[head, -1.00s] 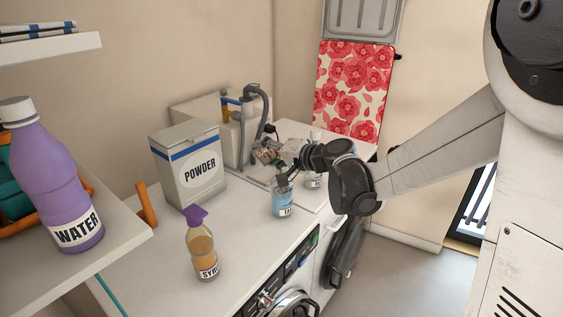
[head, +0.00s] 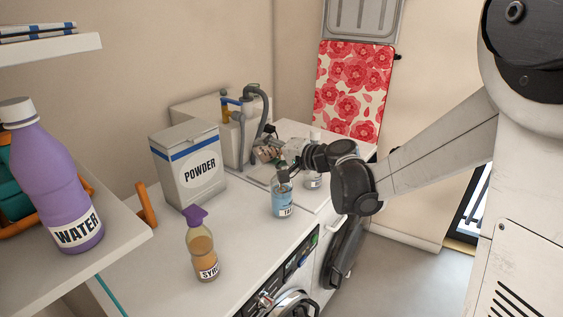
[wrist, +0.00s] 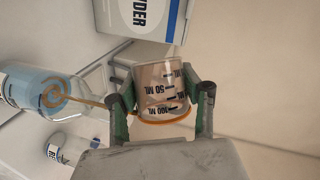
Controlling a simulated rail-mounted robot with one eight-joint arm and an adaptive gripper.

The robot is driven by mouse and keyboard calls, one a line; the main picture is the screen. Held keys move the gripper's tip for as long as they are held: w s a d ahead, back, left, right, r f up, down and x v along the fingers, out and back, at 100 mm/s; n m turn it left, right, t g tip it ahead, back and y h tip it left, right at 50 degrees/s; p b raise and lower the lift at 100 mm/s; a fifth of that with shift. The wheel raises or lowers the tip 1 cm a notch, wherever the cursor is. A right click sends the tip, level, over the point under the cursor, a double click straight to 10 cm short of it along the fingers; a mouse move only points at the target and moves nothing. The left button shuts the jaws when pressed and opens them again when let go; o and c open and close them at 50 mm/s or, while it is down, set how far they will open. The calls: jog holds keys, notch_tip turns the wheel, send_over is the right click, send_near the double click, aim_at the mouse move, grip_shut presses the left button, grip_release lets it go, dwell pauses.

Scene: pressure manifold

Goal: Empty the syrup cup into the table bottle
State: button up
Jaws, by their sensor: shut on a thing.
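My gripper (wrist: 160,98) is shut on a clear measuring cup (wrist: 158,72) with black ML marks. The cup is tilted, with a thin amber band along its lower edge in the wrist view. A thin amber streak runs from the cup to an open bottle of blue liquid (wrist: 22,84), where an amber ring shows. In the head view that bottle (head: 282,203) stands upright on the counter, and my gripper (head: 272,154) is above and behind it. The cup is small and partly hidden there. How much syrup is left in it I cannot tell.
A syrup bottle (head: 203,257) with a purple top stands at the counter front. A powder box (head: 188,178) stands behind. Another bottle (head: 314,180) is close right of the blue one, partly behind my arm. A purple water bottle (head: 62,195) is on the left shelf.

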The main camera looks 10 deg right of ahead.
jog(key=shift+w+d+r+m+y, duration=0.15)
jog(key=shift+d+r+m+y, duration=0.2)
jog(key=shift+m+y, duration=0.25)
dwell(0.9)
jog(key=shift+d+r+m+b, duration=0.25)
jog(key=shift+m+b, duration=0.2)
jog(key=shift+m, duration=0.25)
dwell(0.6)
